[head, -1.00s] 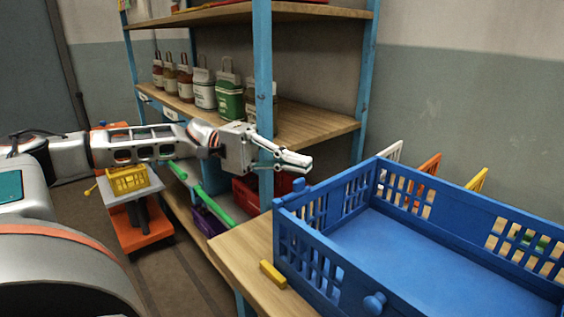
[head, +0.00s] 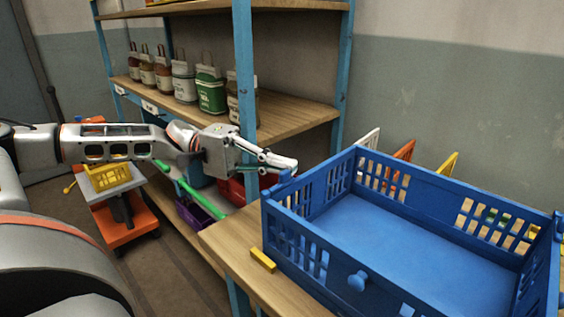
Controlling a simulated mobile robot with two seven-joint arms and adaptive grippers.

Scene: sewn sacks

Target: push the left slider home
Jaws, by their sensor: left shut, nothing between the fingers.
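A blue crate (head: 345,268) with slotted walls stands on the wooden table. A small blue peg (head: 286,177) stands up from its left rim, and a round blue knob (head: 357,281) sticks out of its front wall. I take the peg to be the left slider, but I cannot be sure. My left gripper (head: 291,165) is shut and empty, its fingertips just above and behind the peg. I cannot tell whether they touch it. My right gripper is not in view.
A yellow block (head: 262,259) lies on the table (head: 231,246) left of the crate. A shelf with a blue post (head: 244,80) stands behind my left gripper, with several labelled sacks (head: 211,90) on it. A yellow basket (head: 107,176) sits on an orange-based stand.

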